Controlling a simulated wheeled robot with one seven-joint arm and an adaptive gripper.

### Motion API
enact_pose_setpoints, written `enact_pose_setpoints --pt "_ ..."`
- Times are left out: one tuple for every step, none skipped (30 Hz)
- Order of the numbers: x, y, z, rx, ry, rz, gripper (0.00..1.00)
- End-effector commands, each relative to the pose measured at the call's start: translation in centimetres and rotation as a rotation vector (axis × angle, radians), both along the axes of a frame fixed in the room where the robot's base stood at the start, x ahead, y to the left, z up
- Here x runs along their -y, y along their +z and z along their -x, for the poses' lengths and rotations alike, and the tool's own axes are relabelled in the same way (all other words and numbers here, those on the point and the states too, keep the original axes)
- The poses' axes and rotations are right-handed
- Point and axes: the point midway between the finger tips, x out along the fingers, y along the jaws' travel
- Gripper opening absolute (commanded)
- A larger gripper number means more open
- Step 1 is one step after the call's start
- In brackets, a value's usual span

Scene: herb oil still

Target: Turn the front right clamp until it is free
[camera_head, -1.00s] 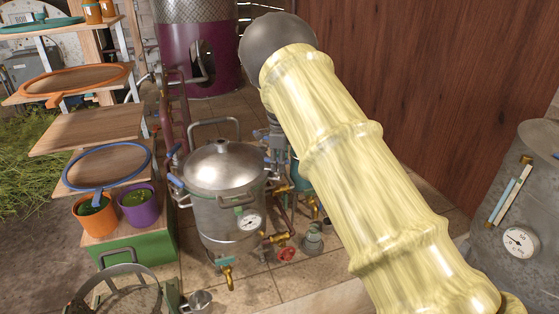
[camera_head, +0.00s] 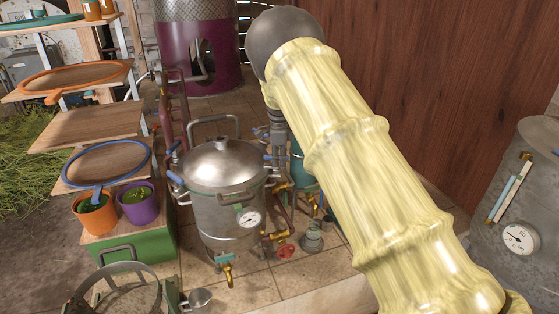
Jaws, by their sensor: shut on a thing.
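The steel still pot (camera_head: 223,200) stands on the tiled floor with its domed lid (camera_head: 222,164) on. Blue-handled clamps sit around its rim, two of them at the left (camera_head: 175,180). The front right clamp (camera_head: 270,158) is at the right of the rim, partly hidden by my gripper. My gripper (camera_head: 278,152), dark grey and pointing down, is at that clamp and shut on it. My pale yellow arm crosses in front from the lower right. The fingertips are small and partly hidden, so the clamp's exact angle cannot be told.
A gauge (camera_head: 249,218) and brass taps (camera_head: 226,270) stick out from the pot. A wooden shelf rack (camera_head: 90,128) and orange and purple pots (camera_head: 137,204) stand at left. A purple column (camera_head: 200,60) is behind. A grey drum (camera_head: 535,180) stands at right.

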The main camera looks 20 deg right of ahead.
Motion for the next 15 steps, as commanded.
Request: enact_pose_setpoints --pt "0.01 -0.25 -0.08 0.002 0.031 -0.001 0.00" --pt "0.03 -0.26 -0.09 0.001 0.054 -0.002 0.00" --pt "0.08 -0.27 -0.13 0.002 0.085 -0.002 0.00" --pt "0.12 -0.27 -0.16 0.002 0.110 -0.001 0.00" --pt "0.10 -0.26 -0.19 0.002 0.136 -0.002 0.00" --pt "0.06 -0.24 -0.24 0.002 0.175 -0.002 0.00" --pt "0.06 -0.23 -0.27 0.003 0.203 -0.002 0.00" --pt "0.09 -0.22 -0.31 0.003 0.231 -0.002 0.00" --pt "0.13 -0.21 -0.36 0.003 0.268 -0.003 0.00" --pt "0.13 -0.21 -0.38 0.003 0.297 -0.002 0.00" --pt "0.10 -0.21 -0.42 0.003 0.326 -0.002 0.00" --pt "0.08 -0.21 -0.47 0.003 0.364 -0.002 0.00" --pt "0.10 -0.21 -0.50 0.003 0.393 -0.001 0.00" --pt "0.12 -0.21 -0.53 0.003 0.422 -0.002 0.00" --pt "0.10 -0.21 -0.57 0.003 0.460 -0.002 0.00"
